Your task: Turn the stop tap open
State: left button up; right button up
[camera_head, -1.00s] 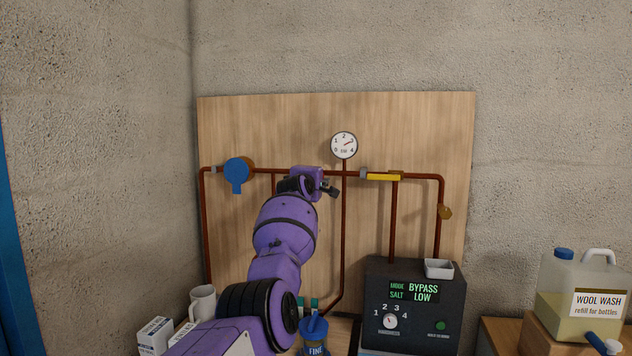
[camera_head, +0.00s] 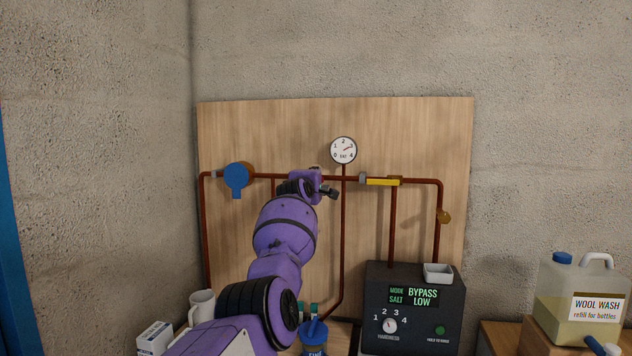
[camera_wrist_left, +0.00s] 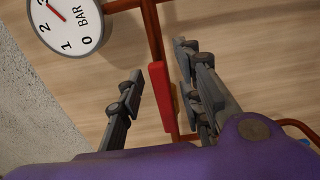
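In the left wrist view a red lever handle (camera_wrist_left: 160,95) sits on the brown pipe, lying roughly along it. My left gripper (camera_wrist_left: 160,62) is open, with one finger on each side of the red handle and gaps showing on both sides. In the head view my left gripper (camera_head: 327,190) is in front of the horizontal pipe, just left of the gauge riser, and hides the red handle. The other fittings are a round blue handle (camera_head: 236,177), a yellow lever (camera_head: 383,182) and a brass fitting (camera_head: 443,217). My right gripper is out of view.
A pressure gauge (camera_head: 343,150) stands above the pipe, close to my left gripper. Below are a dark control box (camera_head: 413,325) with a white dish (camera_head: 438,273) on top, a mug (camera_head: 202,306) and a blue-lidded container (camera_head: 314,331). A jug (camera_head: 575,295) stands at right.

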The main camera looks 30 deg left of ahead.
pick_arm(q)
jog(key=v, duration=1.2)
dwell(0.3)
dwell(0.4)
